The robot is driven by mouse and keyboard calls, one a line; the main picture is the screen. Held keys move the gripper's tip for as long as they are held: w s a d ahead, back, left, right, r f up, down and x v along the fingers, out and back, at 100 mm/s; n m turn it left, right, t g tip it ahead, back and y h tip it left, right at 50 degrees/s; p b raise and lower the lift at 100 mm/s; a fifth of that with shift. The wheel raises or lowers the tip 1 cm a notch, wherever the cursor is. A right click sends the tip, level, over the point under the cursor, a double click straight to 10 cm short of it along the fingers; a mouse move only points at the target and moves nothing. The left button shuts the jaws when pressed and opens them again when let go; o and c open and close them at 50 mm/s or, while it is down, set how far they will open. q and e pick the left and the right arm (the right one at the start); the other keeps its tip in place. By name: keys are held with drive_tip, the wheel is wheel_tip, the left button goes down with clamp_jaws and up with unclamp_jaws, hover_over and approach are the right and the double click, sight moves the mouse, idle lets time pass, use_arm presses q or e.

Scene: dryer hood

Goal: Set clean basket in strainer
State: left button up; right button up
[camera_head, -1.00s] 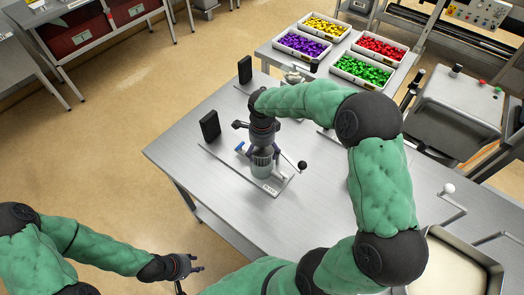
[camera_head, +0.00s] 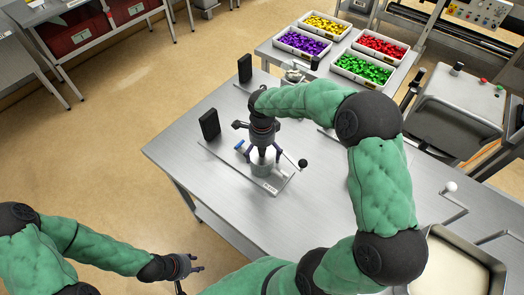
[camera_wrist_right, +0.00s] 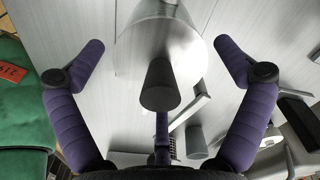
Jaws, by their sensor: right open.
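My right gripper (camera_head: 262,155) is open above a small plate-mounted fixture on the steel table. Its fingers (camera_wrist_right: 160,48) are spread on either side of a dark cylindrical knob (camera_wrist_right: 160,85) in the right wrist view, apart from it. The knob stands over a round, shiny metal piece (camera_wrist_right: 195,58), seemingly the basket. A grey metal cup (camera_head: 262,168), seemingly the strainer body, shows under the fingers in the head view. How deep the basket sits inside is hidden. My left gripper (camera_head: 190,274) hangs off the table at lower left, empty, its fingers apart.
The fixture has a blue-handled part (camera_head: 239,145) and a lever with a black ball (camera_head: 303,163). Two black upright blocks (camera_head: 210,124) stand along the table's left side. Bins of coloured pieces (camera_head: 362,69) stand behind. A basin (camera_head: 450,268) is at lower right.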

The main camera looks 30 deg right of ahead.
drive_tip(key=shift+r, duration=0.1)
drive_tip(key=shift+r+p, duration=0.3)
drive_tip(key=shift+p, duration=0.1)
wheel_tip(320, 180, up, 12)
drive_tip(key=p, duration=0.1)
drive_tip(key=shift+r, duration=0.2)
